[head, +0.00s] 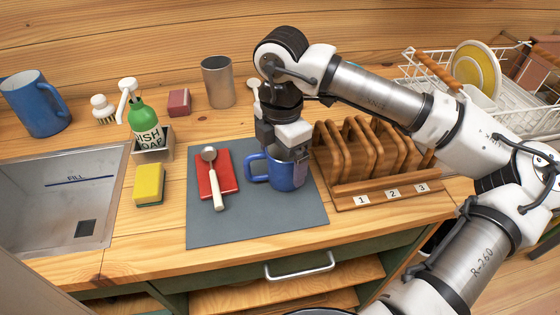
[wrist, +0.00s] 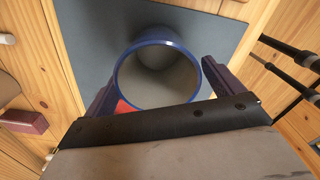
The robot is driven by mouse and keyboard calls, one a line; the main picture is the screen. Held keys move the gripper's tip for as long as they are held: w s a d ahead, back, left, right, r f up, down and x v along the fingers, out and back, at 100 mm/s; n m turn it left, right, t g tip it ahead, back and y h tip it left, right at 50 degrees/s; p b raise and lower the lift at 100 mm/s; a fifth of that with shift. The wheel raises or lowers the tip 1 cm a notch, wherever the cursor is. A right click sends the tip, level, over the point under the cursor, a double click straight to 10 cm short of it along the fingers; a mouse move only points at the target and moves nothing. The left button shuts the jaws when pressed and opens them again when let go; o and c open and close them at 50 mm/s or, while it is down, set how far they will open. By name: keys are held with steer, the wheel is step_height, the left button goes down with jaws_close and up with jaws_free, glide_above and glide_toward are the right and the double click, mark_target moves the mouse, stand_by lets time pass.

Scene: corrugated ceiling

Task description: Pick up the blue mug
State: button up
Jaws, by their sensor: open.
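A blue mug (head: 287,175) stands upright on the grey mat (head: 260,228), its handle toward the left in the head view. In the wrist view the mug (wrist: 157,45) shows its blue rim and pale empty inside. My gripper (head: 290,152) is right over this mug, pointing down. In the wrist view my gripper (wrist: 159,82) is open, with one dark finger on each side of the mug. Whether the fingers touch the mug I cannot tell. A second, larger blue mug (head: 35,104) stands at the back left, beside the sink.
A wooden rack (head: 350,155) stands close on the right. A yellow sponge (head: 149,183), soap bottle (head: 145,125) and sink (head: 60,200) are further left. The mat's front is clear.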

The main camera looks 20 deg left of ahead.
steer(key=shift+f, duration=0.65)
steer(key=c, duration=1.4)
